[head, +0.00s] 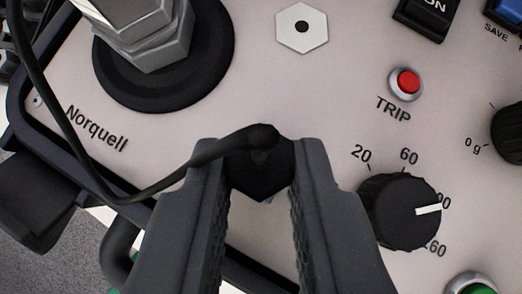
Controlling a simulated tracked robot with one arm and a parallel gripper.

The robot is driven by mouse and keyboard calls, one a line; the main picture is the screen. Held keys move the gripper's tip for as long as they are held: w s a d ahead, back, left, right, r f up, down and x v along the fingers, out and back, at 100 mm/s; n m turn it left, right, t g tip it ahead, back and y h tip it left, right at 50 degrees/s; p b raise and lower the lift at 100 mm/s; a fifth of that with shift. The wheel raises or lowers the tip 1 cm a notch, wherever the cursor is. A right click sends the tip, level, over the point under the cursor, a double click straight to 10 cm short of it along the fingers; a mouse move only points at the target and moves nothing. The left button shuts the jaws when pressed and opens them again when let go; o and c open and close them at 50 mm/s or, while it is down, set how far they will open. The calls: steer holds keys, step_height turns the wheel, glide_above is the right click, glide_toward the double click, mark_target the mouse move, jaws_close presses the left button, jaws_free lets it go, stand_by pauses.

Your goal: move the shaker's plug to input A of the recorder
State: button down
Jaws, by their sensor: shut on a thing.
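My gripper (260,165) is in the lower middle of the head view, over the front part of a light panel marked Norquell. It is shut on a black plug (262,178), with one finger on each side of it. A black cable (150,190) leaves the top of the plug and loops left, then up along the panel's left edge. The plug's lower end is mostly hidden, so I cannot tell whether it touches the panel. No label for input A shows.
A large metal hex piece (160,52) stands on a black round base (215,45) at upper left. A hex socket (302,28) with a dark hole is at top centre. A red TRIP button (408,82), a black dial (398,212) and a green button (474,290) lie right.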

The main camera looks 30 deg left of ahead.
steer(key=shift+r+b, duration=0.6)
steer(key=shift+r, duration=0.15)
stand_by(0.8)
steer(key=shift+r, duration=1.8)
